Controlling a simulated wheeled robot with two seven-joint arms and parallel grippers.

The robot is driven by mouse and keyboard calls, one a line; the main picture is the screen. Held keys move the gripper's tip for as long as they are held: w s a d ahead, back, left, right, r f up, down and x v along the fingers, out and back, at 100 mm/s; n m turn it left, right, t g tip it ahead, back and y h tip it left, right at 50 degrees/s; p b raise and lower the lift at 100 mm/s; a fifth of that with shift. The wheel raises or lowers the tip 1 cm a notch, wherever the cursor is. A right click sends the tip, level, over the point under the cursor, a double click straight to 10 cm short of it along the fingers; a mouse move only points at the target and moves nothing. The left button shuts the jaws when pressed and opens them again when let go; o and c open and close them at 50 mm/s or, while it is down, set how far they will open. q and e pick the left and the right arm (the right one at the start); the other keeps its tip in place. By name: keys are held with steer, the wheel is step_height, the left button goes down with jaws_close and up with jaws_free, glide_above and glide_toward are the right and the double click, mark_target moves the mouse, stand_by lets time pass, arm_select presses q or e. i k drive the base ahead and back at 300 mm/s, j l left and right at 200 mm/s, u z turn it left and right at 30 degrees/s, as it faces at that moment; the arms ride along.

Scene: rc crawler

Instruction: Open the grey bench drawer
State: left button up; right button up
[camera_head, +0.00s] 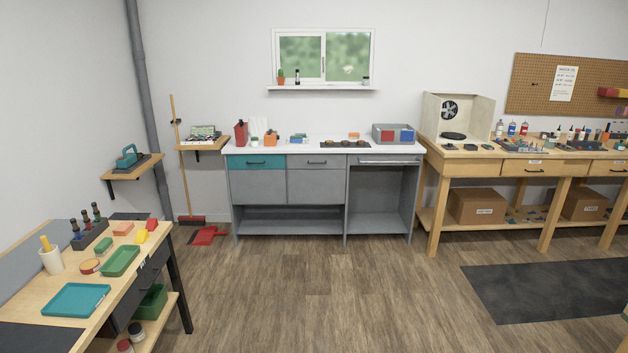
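A grey bench (346,213) with a white top stands against the back wall. A grey drawer front (316,161) with a dark handle is in its upper row and looks shut. A teal drawer front (258,162) with a dark handle is left of it and also looks shut. A plain grey panel (315,187) lies below the grey drawer. Neither of my grippers shows in the head view. The bench is across the room from me.
A wooden workbench (92,263) with trays and tools stands at the front left. Another wooden bench (520,166) stands at the right, with a dark mat (550,288) before it. A red dustpan (207,235) lies left of the grey bench. The middle floor (325,290) is clear.

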mark_target(296, 160)
steer(key=i, duration=1.65)
steer(key=i+z, duration=0.15)
steer(key=i, duration=1.55)
